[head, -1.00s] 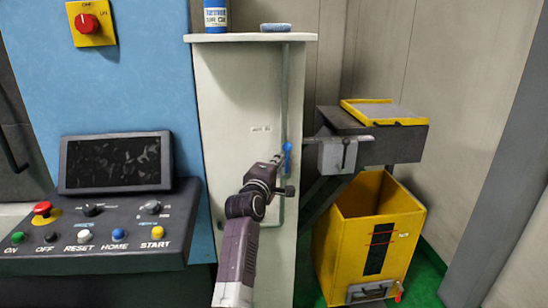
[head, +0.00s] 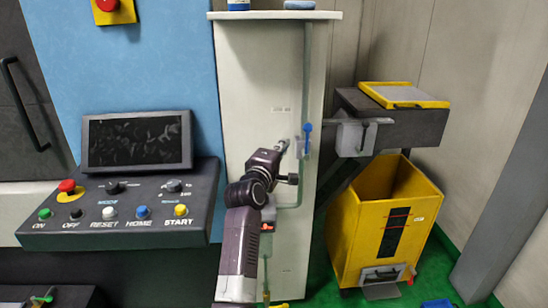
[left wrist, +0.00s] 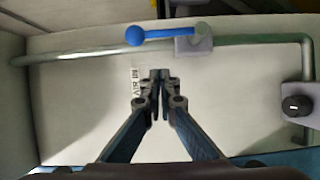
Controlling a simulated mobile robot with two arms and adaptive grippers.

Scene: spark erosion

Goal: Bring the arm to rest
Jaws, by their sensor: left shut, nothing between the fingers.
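My left gripper (head: 283,145) is in front of the pale cabinet panel (head: 255,90), to the left of a valve with a blue lever (head: 308,128). In the left wrist view its fingers (left wrist: 160,76) are together and empty. There the blue lever (left wrist: 155,35) lies along the grey pipe (left wrist: 90,55), beyond the fingertips and apart from them. My right gripper is in neither view.
A control panel (head: 120,232) with buttons and a dark screen (head: 137,140) stands at the left. At the right are a yellow bin (head: 365,235) and a dark box with a yellow-framed lid (head: 405,95). A black knob (left wrist: 296,105) shows in the left wrist view.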

